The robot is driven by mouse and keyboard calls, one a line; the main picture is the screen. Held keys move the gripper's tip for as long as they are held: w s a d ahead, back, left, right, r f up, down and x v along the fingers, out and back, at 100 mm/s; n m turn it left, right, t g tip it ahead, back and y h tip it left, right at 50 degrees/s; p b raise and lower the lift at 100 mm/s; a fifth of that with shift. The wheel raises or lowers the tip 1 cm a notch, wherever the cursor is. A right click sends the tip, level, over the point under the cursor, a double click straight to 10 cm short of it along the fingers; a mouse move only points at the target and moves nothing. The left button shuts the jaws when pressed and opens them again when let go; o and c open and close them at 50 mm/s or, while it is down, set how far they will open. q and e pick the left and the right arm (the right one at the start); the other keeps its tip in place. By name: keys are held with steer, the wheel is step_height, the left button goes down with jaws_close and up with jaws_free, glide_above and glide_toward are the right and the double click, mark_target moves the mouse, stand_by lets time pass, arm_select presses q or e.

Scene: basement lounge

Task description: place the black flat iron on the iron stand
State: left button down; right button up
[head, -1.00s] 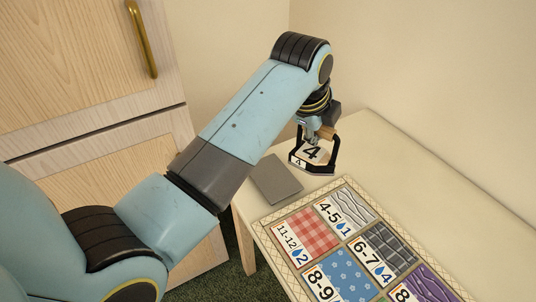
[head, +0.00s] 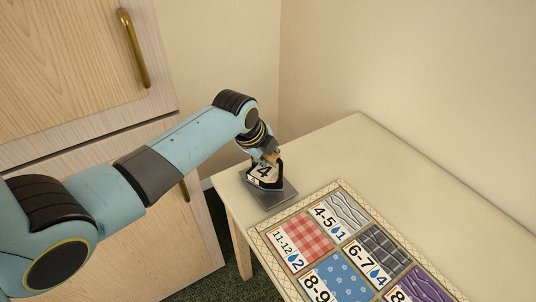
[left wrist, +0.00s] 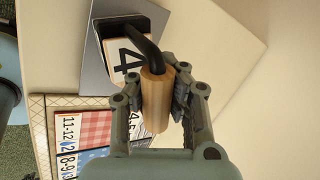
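The black flat iron (head: 253,180) has a wooden handle and a light label marked 4. My left gripper (head: 268,155) holds it by the handle, over the grey iron stand (head: 275,201) at the table's near left corner. In the left wrist view, the fingers of my left gripper (left wrist: 157,88) lie on both sides of the wooden handle (left wrist: 156,98). There the iron's labelled body (left wrist: 122,56) overlaps the grey stand (left wrist: 94,65). I cannot tell whether the iron's base touches the stand. My right gripper is out of view.
A patterned mat (head: 262,233) with numbered fabric squares lies on the pale table (head: 420,160), close to the stand. Walls border the table at the back. A wooden cabinet (head: 70,60) stands at the left. The table's back area is clear.

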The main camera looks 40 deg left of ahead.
arm_select(q)
steer(key=c, duration=2)
jaws_free()
steer(key=shift+f, duration=0.1)
steer(key=o, duration=0.5)
steer(key=p+v, duration=0.1)
steer(key=v, duration=1.1)
